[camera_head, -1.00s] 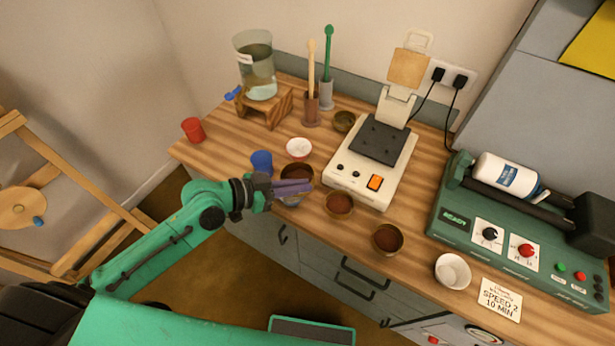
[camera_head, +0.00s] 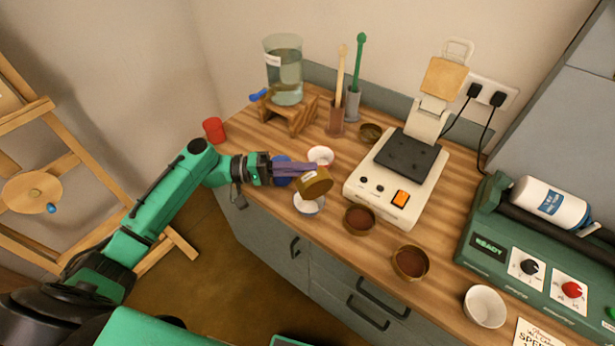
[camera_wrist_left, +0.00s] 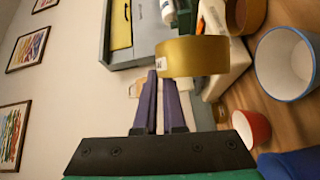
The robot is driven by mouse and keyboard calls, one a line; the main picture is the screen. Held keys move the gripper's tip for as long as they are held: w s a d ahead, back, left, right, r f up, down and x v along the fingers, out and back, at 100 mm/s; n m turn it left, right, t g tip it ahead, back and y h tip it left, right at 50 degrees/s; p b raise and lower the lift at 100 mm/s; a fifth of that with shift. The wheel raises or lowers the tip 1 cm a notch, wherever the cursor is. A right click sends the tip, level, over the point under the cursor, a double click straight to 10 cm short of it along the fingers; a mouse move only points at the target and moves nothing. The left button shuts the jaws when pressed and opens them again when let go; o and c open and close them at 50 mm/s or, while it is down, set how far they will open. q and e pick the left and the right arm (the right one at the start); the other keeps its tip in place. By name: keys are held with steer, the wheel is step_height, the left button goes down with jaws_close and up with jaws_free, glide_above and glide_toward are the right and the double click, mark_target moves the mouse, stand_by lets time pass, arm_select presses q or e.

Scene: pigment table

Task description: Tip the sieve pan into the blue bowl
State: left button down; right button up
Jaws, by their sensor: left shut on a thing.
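The sieve pan (camera_head: 313,184) is brass with a small label on its wall. My left gripper (camera_head: 307,169) has purple fingers shut on its rim. The pan is held in the air, tilted, and I cannot see into it. In the left wrist view the pan (camera_wrist_left: 192,57) is at the fingertips. The blue bowl (camera_head: 309,205) stands on the counter just below the pan, partly covered by it. In the left wrist view the bowl (camera_wrist_left: 285,62) shows a blue rim and a white inside with no powder visible. My right gripper is not in view.
A blue cup (camera_head: 282,166) and a red-rimmed white bowl (camera_head: 320,156) stand close behind the gripper. Two brass pans with brown powder (camera_head: 359,220) (camera_head: 410,262) stand to the right. A cream machine (camera_head: 392,185) is behind them. The counter's front edge is close.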

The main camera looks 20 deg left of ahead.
arm_select(q)
steer(key=w+f+n+b, duration=0.1)
steer(key=n, duration=0.1)
steer(key=w+a+f+n+h+b, duration=0.1)
steer(key=n+b, duration=0.1)
steer(key=w+a+f+n+t+b, duration=0.1)
steer(key=b, duration=0.1)
steer(key=shift+a+f+n+h, duration=0.2)
steer(key=shift+f+n+h, duration=0.15)
steer(key=shift+n+h, duration=0.05)
stand_by(2.2)
